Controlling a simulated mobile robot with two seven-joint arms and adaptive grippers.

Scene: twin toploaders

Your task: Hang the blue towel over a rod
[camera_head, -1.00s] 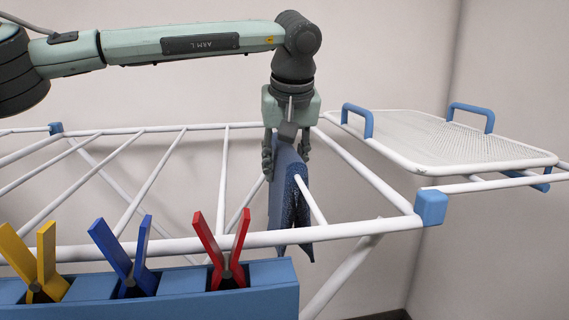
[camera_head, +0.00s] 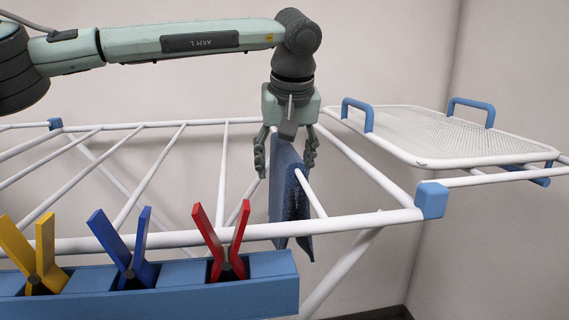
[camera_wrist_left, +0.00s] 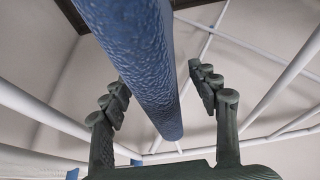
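The blue towel (camera_head: 283,205) hangs folded over a white rod (camera_head: 311,194) near the right end of the drying rack, its two sides draping down on either side of the rod. In the left wrist view the towel (camera_wrist_left: 145,60) is a long blue fold running between the fingers. My left gripper (camera_head: 285,160) is above the towel with its fingers spread on both sides, apart from the cloth. In the left wrist view the gripper (camera_wrist_left: 165,95) is open with gaps to the towel. My right gripper is not in view.
A blue box (camera_head: 190,290) at the front holds yellow, blue and red clothespins (camera_head: 228,245). A white mesh shelf (camera_head: 440,140) with blue handles is at the right. The rack's other rods (camera_head: 150,178) to the left are bare.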

